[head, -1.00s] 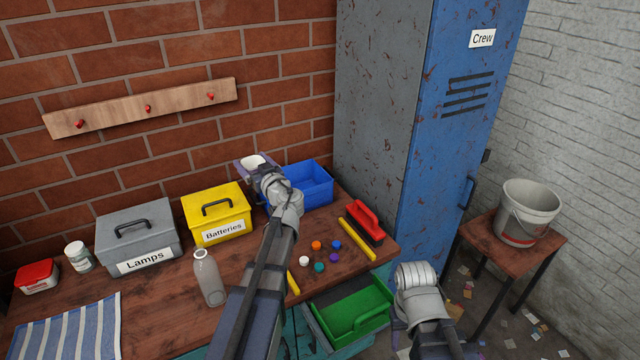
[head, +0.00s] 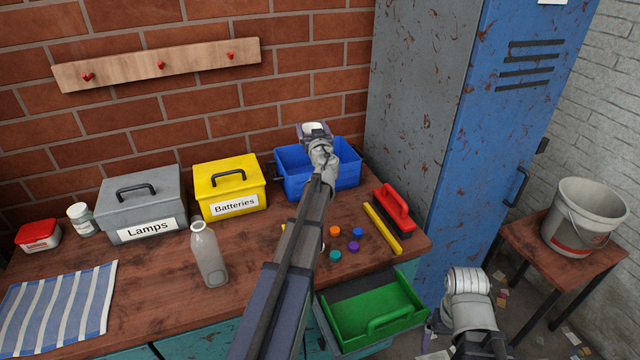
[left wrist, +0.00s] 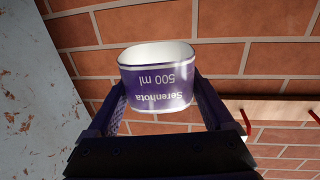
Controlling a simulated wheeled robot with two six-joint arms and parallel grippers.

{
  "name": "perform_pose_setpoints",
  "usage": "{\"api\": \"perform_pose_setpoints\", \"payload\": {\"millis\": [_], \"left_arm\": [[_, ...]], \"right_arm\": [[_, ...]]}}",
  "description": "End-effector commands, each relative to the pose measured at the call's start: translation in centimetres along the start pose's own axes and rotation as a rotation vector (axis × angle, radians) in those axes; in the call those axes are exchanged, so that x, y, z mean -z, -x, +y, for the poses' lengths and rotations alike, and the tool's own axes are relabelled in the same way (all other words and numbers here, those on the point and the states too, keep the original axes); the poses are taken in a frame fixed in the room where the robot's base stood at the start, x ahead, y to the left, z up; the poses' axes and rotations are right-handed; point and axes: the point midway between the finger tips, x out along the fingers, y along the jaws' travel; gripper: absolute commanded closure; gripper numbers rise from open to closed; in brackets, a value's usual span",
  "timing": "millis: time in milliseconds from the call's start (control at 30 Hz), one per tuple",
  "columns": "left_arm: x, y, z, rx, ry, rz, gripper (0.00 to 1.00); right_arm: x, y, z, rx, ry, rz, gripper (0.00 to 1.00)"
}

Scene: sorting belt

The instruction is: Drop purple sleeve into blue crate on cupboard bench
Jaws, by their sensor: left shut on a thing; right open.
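The purple sleeve (left wrist: 157,85) is a short purple and white band marked "500 ml". In the left wrist view it sits between the two fingers of my left gripper (left wrist: 157,100), which is shut on it. In the head view my left gripper (head: 314,131) is over the back of the blue crate (head: 290,188), with the sleeve's pale inside showing at its tip. The blue crate stands open on the cupboard bench (head: 150,290) by the wall, partly hidden by my left arm. My right gripper (head: 434,335) is low at the front right, open, mostly hidden by its wrist.
A yellow Batteries box (head: 228,182) and a grey Lamps box (head: 141,205) stand left of the crate. A clear bottle (head: 209,258), a red brush (head: 396,207) and several coloured caps are in front. A drawer holding a green crate (head: 372,312) is open below.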

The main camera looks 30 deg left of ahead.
Motion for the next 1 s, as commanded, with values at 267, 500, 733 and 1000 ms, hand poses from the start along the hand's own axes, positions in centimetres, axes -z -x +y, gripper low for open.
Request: {"api": "perform_pose_setpoints", "payload": {"millis": [267,500,733,1000], "left_arm": [[-2.1,-2.2,0.1,-0.042,0.000,0.000,0.64],[-2.6,-2.1,0.1,-0.042,0.000,0.000,0.64],[-4.7,-2.1,0.1,-0.042,0.000,0.000,0.64],[-7.6,-2.1,0.1,-0.042,0.000,0.000,0.64]], "right_arm": [[0.1,-2.1,-0.2,0.000,0.000,0.000,0.00],[0.1,-2.5,-0.2,0.000,0.000,0.000,0.00],[0.3,-4.6,-0.4,0.000,0.000,0.000,0.00],[0.4,-7.6,-0.7,0.000,0.000,0.000,0.00]]}}
